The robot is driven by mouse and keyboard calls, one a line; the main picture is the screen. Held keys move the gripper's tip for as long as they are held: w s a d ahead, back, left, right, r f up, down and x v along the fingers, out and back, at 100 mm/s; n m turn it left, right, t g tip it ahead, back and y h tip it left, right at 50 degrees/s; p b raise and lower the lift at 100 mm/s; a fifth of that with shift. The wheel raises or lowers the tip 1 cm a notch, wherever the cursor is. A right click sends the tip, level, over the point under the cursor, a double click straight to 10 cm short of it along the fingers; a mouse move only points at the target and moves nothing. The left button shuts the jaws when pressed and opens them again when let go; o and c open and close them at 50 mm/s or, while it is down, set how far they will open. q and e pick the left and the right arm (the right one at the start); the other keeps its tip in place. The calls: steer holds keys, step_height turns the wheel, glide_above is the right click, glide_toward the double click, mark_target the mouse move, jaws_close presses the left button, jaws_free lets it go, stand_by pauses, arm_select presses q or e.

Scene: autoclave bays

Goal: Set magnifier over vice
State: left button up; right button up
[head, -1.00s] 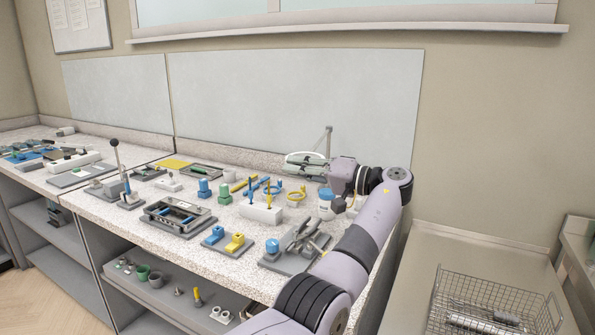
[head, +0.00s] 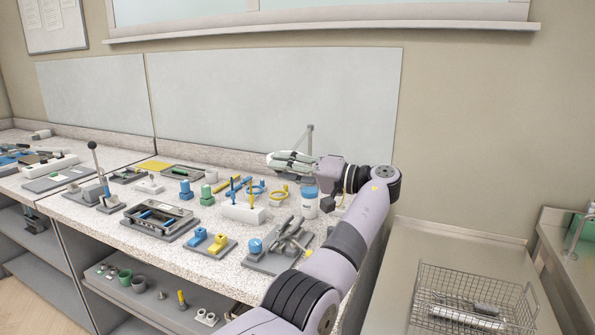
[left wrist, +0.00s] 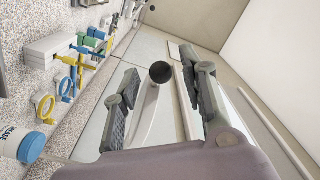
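My left gripper (head: 290,161) is at the back right of the bench, beside a thin grey upright post (head: 310,139), which looks like part of the magnifier stand. In the left wrist view its two fingers (left wrist: 163,105) are wide apart. A round black knob (left wrist: 160,73) on a pale curved stem shows in the gap between them; I cannot tell whether it touches a finger. The magnifier's lens is not clear, as the gripper covers that area. A grey clamp-like device (head: 290,238), possibly the vice, stands on a plate at the bench's front right. My right gripper is out of view.
A white block with blue and yellow rods (head: 243,213), a white jar with a blue cap (head: 310,203) and yellow-and-blue blocks (head: 209,241) crowd the bench. A wire basket (head: 472,298) stands at the lower right. A lever tool (head: 98,175) stands at left.

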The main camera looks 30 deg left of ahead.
arm_select(q)
steer(key=w+d, duration=0.1)
steer(key=d, duration=0.5)
steer(key=shift+d, duration=0.25)
stand_by(0.4)
